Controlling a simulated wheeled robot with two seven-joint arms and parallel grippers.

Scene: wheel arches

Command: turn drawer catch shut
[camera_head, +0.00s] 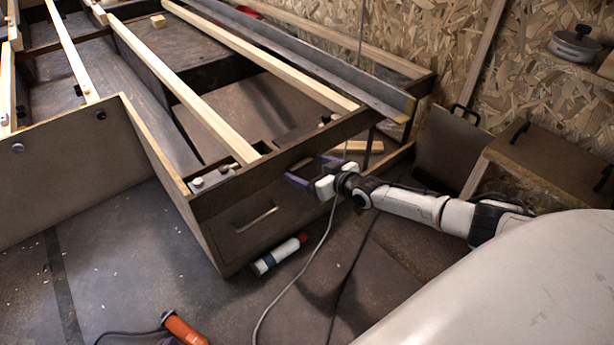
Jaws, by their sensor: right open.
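A brown drawer (240,229) with a pale bar handle (255,219) is set in the end of the wooden bed frame, below the slats. The drawer front looks flush with the frame around it. My right gripper (302,171) is open at the upper right of the drawer front, its two purple-tipped fingers spread and pointing at the frame's end. The drawer catch is too small to make out; it may lie between or behind the fingers. I cannot tell whether the fingers touch anything. My left gripper is not in view.
Pale slats (190,95) cross the frame. A white and red tube (279,255) lies on the floor below the drawer, beside a loose cable (316,256). An orange-handled tool (184,330) lies nearer. Brown boxes (546,168) stand at the right by the chipboard wall.

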